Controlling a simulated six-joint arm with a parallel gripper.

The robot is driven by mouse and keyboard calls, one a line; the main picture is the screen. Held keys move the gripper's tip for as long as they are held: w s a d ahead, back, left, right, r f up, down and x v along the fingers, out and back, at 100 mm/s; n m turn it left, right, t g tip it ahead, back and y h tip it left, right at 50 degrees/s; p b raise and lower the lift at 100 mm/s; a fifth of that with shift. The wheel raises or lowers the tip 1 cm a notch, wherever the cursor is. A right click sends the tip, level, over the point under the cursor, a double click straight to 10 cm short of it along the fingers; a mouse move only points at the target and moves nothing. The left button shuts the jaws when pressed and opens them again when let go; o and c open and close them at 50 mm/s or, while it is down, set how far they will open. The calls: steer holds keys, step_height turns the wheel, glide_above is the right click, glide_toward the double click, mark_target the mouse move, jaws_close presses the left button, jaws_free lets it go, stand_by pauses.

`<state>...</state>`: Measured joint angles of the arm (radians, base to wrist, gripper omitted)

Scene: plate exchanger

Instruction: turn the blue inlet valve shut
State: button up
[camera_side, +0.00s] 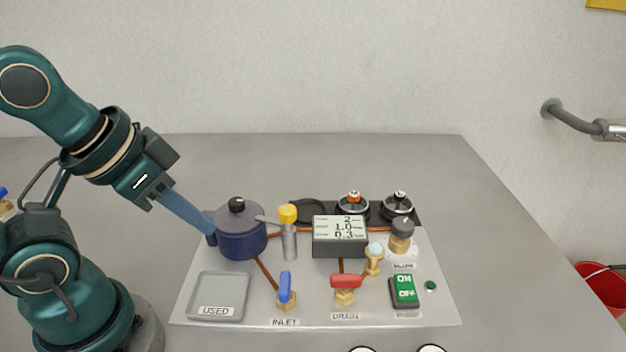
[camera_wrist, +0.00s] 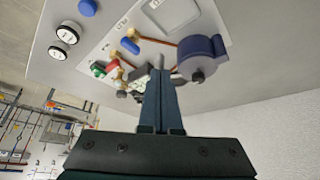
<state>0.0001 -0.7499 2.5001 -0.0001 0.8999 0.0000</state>
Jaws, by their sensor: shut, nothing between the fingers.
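The blue inlet valve (camera_side: 285,287) stands on the panel above the INLET label, its blue handle pointing toward the back of the panel on a brass body. In the wrist view the blue handle (camera_wrist: 130,46) shows upper left of the fingers. My gripper (camera_side: 211,232) is shut and empty, with its fingertips at the left side of the dark blue pot, well up and left of the valve. I cannot tell whether the tips touch the pot.
The dark blue pot (camera_side: 241,234) stands beside a steel post with a yellow top (camera_side: 288,214). The red drain valve (camera_side: 345,287), a display box (camera_side: 339,238) and a green switch (camera_side: 404,290) are to the right. The USED tray (camera_side: 219,282) is left of the inlet valve.

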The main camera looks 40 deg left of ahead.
steer(key=o, duration=0.7)
steer(key=shift+n, duration=0.3)
steer(key=shift+o, duration=0.2)
steer(key=n+g, duration=0.4)
steer(key=n, duration=0.5)
glide_above(284, 281)
steer(key=a, duration=0.1)
step_height(284, 281, down, 3)
steer(key=shift+w+f, duration=0.15)
steer(key=shift+f, duration=0.05)
steer(key=f, duration=0.1)
steer(key=d+f+g, duration=0.1)
steer(key=shift+f+m+g, duration=0.3)
steer(key=shift+f, duration=2.7)
jaws_close()
